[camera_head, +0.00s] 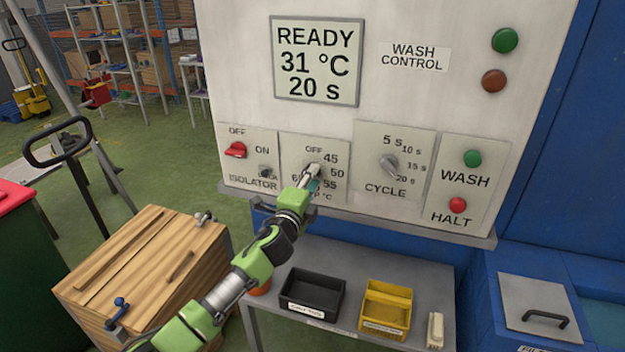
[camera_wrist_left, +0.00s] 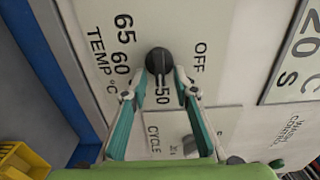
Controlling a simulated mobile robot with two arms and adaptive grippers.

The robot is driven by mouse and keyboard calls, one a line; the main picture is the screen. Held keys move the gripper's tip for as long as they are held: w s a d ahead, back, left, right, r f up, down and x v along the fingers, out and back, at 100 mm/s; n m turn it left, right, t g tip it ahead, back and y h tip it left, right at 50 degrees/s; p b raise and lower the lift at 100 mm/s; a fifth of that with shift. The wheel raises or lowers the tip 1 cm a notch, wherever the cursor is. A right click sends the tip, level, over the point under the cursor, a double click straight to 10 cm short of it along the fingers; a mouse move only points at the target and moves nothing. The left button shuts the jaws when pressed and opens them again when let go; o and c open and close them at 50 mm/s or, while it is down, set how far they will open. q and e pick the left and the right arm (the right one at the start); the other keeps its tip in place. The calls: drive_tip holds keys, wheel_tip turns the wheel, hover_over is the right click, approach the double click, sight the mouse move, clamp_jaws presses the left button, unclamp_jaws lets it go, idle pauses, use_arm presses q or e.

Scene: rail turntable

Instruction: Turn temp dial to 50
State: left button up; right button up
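The temp dial (camera_wrist_left: 160,62) is a round black knob on a white plate, in the left wrist view. Its grey pointer lies toward the "50" mark. In the head view the dial (camera_head: 313,169) is mostly hidden by my left gripper (camera_head: 306,178). My left gripper (camera_wrist_left: 160,76) is open, its two teal fingers spread with one tip on each side of the dial. I cannot tell whether the tips touch it. The fingers cover the 45 and 55 marks in the wrist view. The display (camera_head: 317,62) reads READY, 31 °C, 20 s. My right gripper is not in view.
The red isolator switch (camera_head: 236,150) is left of the dial. The cycle knob (camera_head: 389,164), green wash button (camera_head: 472,158) and red halt button (camera_head: 457,205) are to its right. A black bin (camera_head: 312,292) and yellow bin (camera_head: 386,305) stand on the table below.

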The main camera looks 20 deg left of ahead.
use_arm(q)
drive_tip(key=s, duration=1.2)
drive_tip(key=shift+a, duration=0.25)
